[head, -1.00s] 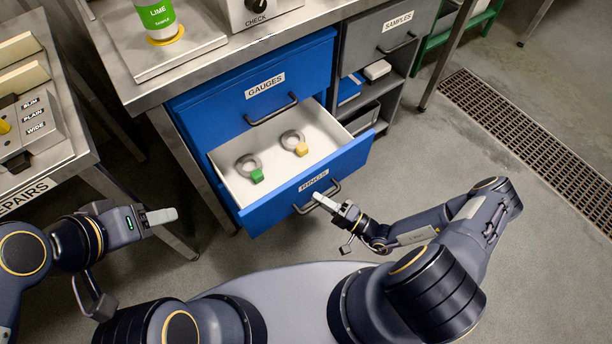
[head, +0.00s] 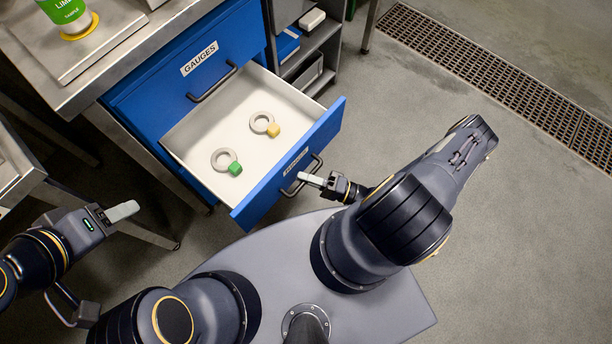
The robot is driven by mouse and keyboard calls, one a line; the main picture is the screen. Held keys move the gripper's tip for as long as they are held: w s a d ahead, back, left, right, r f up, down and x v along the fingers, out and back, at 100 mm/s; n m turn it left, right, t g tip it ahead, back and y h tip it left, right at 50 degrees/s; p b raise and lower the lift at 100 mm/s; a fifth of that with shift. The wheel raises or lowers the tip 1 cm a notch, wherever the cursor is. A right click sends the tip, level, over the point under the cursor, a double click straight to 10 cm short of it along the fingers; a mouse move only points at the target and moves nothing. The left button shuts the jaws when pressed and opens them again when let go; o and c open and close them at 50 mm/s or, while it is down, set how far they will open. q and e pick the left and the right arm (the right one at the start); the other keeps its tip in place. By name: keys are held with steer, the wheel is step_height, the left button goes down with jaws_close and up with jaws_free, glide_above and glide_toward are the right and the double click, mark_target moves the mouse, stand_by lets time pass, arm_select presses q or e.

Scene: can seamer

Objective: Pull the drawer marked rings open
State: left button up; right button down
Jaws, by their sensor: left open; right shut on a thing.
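The blue rings drawer (head: 290,157) stands pulled out below the closed gauges drawer (head: 196,72). Its white inside shows two grey rings, one with a green tag (head: 221,159) and one with a yellow tag (head: 262,123). My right gripper (head: 308,178) is at the drawer's front and shut on its dark bar handle (head: 317,163). The label on this front is seen at a steep angle and partly hard to read. My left gripper (head: 122,211) is open and empty, low at the left, apart from the drawer.
A steel worktop (head: 125,60) above the drawers carries a green lime can (head: 65,12) on a plate. A grey shelf unit (head: 322,45) stands right of the drawers. A second bench (head: 18,170) is at the left. The floor at the right is clear, with a drain grate (head: 480,75).

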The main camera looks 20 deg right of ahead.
steer(key=c, duration=1.7)
jaws_free()
steer(key=shift+c, duration=0.2)
steer(key=v, duration=0.8)
steer(key=shift+w+r, duration=0.1)
